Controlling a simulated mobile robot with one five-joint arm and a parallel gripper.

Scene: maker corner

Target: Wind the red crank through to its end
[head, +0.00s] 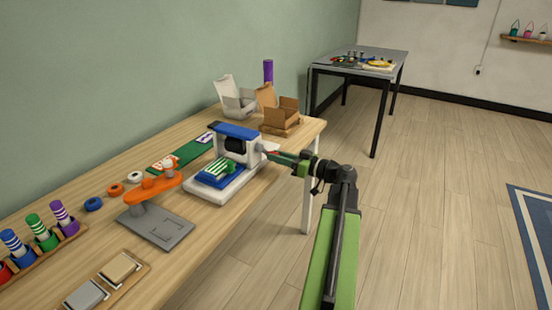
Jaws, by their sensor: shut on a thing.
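A small machine (228,147) with a blue top, white frame and dark roller stands on the wooden table. A blue and green striped piece (218,172) lies on its white base. My arm reaches in from the right, and my gripper (272,154) is at the machine's right side. It is shut on the red crank (271,153), of which only a small bit of red shows between the fingers. The rest of the crank is hidden, so its angle cannot be told.
An orange and grey press (160,228) stands nearer on the table (110,219). Open cardboard boxes (281,121) and a white box (237,103) are behind the machine. A grey table (368,53) stands farther back.

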